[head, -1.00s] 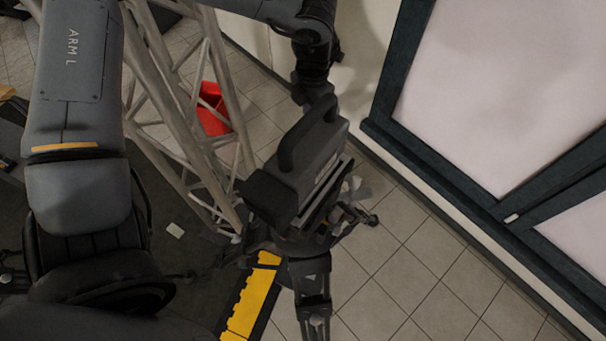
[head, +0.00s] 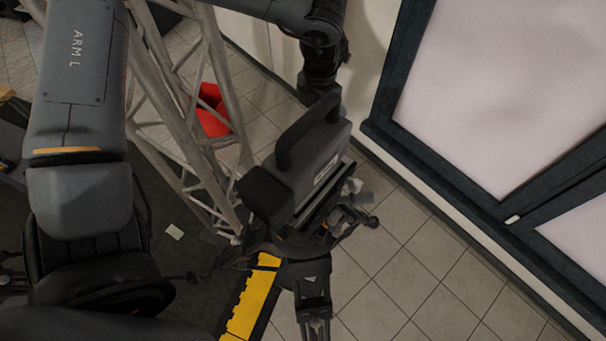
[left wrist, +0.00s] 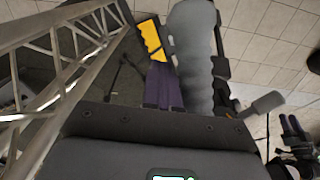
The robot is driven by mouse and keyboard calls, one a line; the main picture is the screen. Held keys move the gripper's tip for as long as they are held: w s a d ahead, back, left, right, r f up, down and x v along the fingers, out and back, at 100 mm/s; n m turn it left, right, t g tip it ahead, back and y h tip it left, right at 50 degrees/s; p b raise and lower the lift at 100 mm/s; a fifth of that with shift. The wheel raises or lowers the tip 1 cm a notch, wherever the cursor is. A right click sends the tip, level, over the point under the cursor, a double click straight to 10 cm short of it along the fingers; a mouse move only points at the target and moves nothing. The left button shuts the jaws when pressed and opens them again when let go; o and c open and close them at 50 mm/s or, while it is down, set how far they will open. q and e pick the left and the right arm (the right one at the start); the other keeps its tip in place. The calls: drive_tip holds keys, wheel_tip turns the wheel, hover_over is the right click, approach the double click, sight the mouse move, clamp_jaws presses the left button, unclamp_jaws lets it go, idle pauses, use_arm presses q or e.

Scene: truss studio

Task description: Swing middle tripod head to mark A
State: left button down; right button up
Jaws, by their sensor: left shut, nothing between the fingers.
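The tripod (head: 312,298) stands right of centre in the head view, with a dark boxy camera (head: 318,172) with a top handle on its head. Part of the tripod head shows below the camera. In the left wrist view, a thick ribbed grey grip (left wrist: 194,60) stands upright, close in front. My left gripper (left wrist: 163,86) shows there as dark purplish fingers beside the grip's left side; they are shut with nothing between them. Whether they touch the grip is unclear. I cannot make out a mark lettered A.
A metal truss (head: 190,110) rises close left of the camera. A red object (head: 212,110) sits behind it. Dark-framed panels (head: 490,110) line the right; tiled floor lies between.

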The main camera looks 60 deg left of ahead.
use_arm(q)
drive_tip(key=shift+w+d, duration=0.35)
drive_tip(key=shift+d, duration=0.1)
idle(0.3)
drive_tip(key=shift+d, duration=0.1)
drive_tip(key=shift+w+d+b, duration=0.5)
drive_tip(key=shift+w+d, duration=0.1)
drive_tip(key=shift+d, duration=0.1)
drive_tip(key=shift+w+d, duration=0.15)
drive_tip(key=shift+d, duration=0.1)
idle(0.5)
drive_tip(key=shift+a, duration=0.25)
drive_tip(key=shift+s+a, duration=0.35)
drive_tip(key=shift+a, duration=0.05)
